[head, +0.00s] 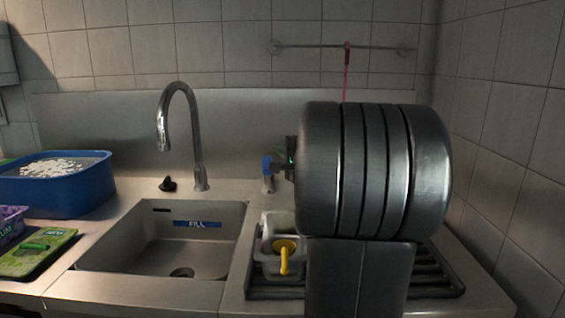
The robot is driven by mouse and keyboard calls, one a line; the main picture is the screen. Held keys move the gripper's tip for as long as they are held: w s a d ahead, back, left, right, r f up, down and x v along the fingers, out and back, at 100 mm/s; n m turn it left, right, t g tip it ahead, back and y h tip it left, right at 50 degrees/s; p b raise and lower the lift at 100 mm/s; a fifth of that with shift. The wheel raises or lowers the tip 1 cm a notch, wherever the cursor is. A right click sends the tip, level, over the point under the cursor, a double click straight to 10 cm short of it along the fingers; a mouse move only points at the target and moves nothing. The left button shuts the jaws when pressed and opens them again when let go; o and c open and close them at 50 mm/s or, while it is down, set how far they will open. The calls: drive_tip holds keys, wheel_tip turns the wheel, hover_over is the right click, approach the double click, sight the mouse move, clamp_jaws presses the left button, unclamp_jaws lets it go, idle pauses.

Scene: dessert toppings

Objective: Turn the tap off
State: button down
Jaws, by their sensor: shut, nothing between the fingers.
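The tap is a chrome gooseneck spout (194,135) behind the sink, its outlet over the basin. No water stream shows under the outlet. A small black knob (168,184) stands on the counter left of the spout's base. A small fitting with a blue top (267,165) stands on the ledge to the right; I cannot tell what it is. My gripper (283,165) shows only as a small dark part left of my large arm link, close beside the blue top. I cannot tell if they touch. The rest is hidden behind my arm.
The steel sink (150,240) with a blue FILL label is empty. A blue tub (60,190) of white pieces and a green packet (38,252) lie left.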

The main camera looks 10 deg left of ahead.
drive_tip(key=s+d+f+n+g+y+p, duration=0.2)
drive_tip(key=d+f+p, duration=0.1)
drive_tip(key=d+p, duration=0.3)
drive_tip(key=s+d+f+n+g+y+p, duration=0.2)
drive_tip(key=d+f+p, duration=0.2)
drive_tip(key=d, duration=0.3)
drive_tip(key=s+a+p+x, duration=0.1)
drive_tip(key=s+x, duration=0.1)
drive_tip(key=x, duration=1.1)
drive_tip(key=shift+s+a+r, duration=0.1)
drive_tip(key=shift+a+r, duration=0.05)
